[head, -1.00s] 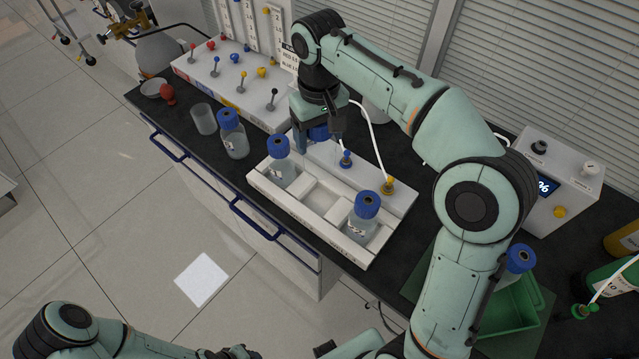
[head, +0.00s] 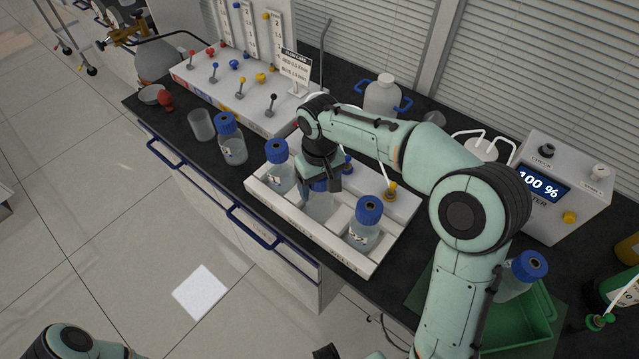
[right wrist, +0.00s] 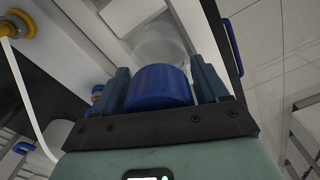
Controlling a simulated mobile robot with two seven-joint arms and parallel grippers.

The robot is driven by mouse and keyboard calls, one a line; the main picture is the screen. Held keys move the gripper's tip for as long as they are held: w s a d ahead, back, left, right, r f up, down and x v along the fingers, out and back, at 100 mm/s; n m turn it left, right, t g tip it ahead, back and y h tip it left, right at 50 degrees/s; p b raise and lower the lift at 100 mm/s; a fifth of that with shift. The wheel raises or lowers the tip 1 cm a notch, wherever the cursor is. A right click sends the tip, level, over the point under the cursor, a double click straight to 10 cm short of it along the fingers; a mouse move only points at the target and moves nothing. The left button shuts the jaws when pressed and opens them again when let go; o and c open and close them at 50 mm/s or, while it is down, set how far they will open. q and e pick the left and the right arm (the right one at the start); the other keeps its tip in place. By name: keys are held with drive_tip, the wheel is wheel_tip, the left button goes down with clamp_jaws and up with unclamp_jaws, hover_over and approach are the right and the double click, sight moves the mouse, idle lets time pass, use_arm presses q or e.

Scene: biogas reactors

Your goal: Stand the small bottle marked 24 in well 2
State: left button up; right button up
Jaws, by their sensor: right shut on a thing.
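My right gripper (head: 322,184) is shut on the blue cap of a small clear bottle (head: 317,208). In the right wrist view the blue cap (right wrist: 160,86) sits between the two fingers, with the clear bottle body beyond it. The held bottle is upright over or in the middle well of the white rack (head: 262,196); I cannot tell whether it touches the floor of the well. Its number is hidden. Two other blue-capped bottles stand in the left well (head: 281,176) and the right well (head: 364,235). My left arm shows at the bottom left, its gripper out of view.
Another blue-capped bottle (head: 232,148) and an empty beaker (head: 201,125) stand left of the rack. A valve panel (head: 235,90) is behind them. A meter reading 100 % (head: 560,200) is at the right. A green tray (head: 515,325) with a bottle (head: 517,280) lies front right.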

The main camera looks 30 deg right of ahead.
drive_tip(key=shift+f, duration=0.1)
drive_tip(key=o, duration=1.6)
drive_tip(key=shift+c, duration=0.2)
use_arm(q)
drive_tip(key=shift+f, duration=0.1)
use_arm(e)
wheel_tip(320, 180, up, 12)
drive_tip(key=shift+f+p, duration=0.1)
drive_tip(key=shift+p, duration=1)
drive_tip(key=shift+r, duration=0.25)
use_arm(q)
drive_tip(key=r, duration=0.1)
drive_tip(key=w+r, duration=0.1)
drive_tip(key=r, duration=0.1)
drive_tip(key=shift+w, duration=0.25)
